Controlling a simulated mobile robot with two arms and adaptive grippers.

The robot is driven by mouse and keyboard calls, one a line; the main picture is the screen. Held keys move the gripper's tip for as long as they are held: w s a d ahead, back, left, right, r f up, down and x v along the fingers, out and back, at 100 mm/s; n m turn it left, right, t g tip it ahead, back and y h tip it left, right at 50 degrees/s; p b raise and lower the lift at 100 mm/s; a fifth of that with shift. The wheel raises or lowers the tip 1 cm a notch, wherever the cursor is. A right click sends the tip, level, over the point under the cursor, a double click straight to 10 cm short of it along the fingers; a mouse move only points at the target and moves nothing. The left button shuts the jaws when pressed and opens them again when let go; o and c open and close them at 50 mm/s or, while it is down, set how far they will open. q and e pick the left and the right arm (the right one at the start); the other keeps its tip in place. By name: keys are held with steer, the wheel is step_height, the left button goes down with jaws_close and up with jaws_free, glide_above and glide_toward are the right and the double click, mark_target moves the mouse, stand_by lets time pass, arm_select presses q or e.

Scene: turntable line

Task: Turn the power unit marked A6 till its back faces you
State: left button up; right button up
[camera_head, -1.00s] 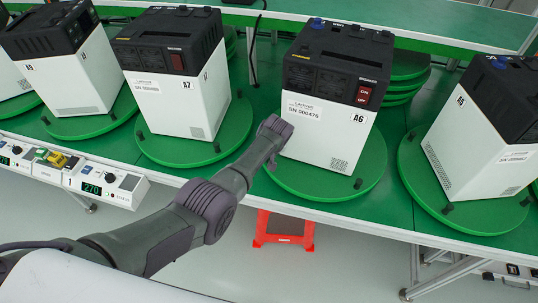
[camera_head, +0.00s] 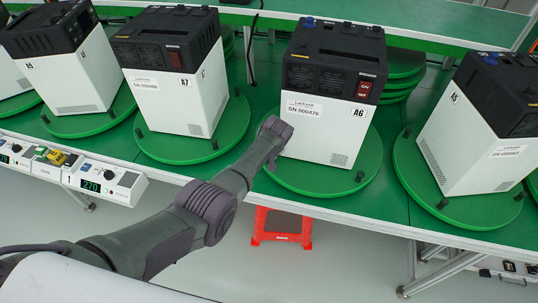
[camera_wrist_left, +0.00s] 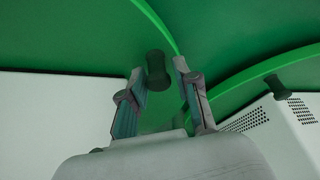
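The A6 power unit (camera_head: 325,125) is a white box with a black top, standing on a round green turntable (camera_head: 300,183). Its front shows the A6 label, a serial label, a red switch and a vent, turned slightly from square to me. My left gripper (camera_head: 277,127) is at its left edge in the head view; the fingers are hard to make out there. In the wrist view the left gripper (camera_wrist_left: 158,70) has its fingers apart, with a black peg (camera_wrist_left: 156,68) on a green disc between or just beyond the tips. My right gripper is out of view.
The A7 unit (camera_head: 170,100) stands on its own turntable to the left, and the A5 unit (camera_head: 465,145) on one to the right. Stacked green discs (camera_head: 402,75) lie behind A6. A control panel (camera_head: 100,181) runs along the front edge at left. A red stool (camera_head: 282,228) stands below.

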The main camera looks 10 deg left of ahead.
arm_select(q)
steer(key=shift+r, duration=0.15)
steer(key=v, duration=1.1)
steer(key=shift+s+r, duration=0.2)
steer(key=shift+r, duration=0.15)
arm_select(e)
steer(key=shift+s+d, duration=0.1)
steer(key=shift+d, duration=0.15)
